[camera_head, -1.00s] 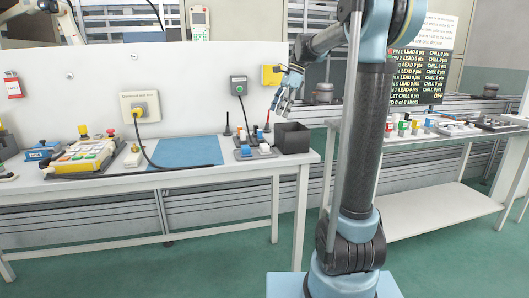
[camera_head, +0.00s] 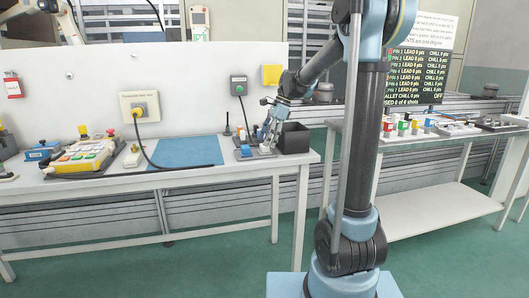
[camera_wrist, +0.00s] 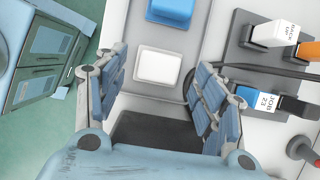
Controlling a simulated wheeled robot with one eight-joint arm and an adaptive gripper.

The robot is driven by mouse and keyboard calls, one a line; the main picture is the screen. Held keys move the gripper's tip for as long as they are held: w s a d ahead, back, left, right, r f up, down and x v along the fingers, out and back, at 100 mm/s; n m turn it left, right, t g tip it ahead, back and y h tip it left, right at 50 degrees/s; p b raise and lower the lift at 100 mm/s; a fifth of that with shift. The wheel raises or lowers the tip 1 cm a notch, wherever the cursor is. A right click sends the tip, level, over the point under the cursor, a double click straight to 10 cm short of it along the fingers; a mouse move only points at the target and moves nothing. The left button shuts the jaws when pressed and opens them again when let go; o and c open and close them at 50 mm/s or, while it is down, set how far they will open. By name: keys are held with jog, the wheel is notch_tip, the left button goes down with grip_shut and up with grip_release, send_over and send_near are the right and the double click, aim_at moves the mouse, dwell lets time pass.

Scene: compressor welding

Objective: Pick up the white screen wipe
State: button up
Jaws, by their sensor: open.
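The white screen wipe (camera_wrist: 158,67) is a small white block with rounded corners on a grey holder in the wrist view. My gripper (camera_wrist: 160,82) is open around it there, one finger at its left and one at its right, both apart from it. The fingers partly hide the wipe there. A blue block (camera_wrist: 172,12) sits just beyond the wipe in the wrist view.
A dark stand with labelled white, orange and blue blocks (camera_wrist: 268,102) is right of my fingers in the wrist view. The bin's dark top (camera_wrist: 155,132) is close below the wipe there. A blue mat (camera_head: 186,152) lies clear on the table.

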jog(key=shift+x, duration=1)
jog(key=c, duration=1)
jog(key=shift+o, duration=0.2)
jog(key=shift+r, duration=0.1)
notch_tip(320, 180, up, 10)
jog(key=shift+c, duration=0.4)
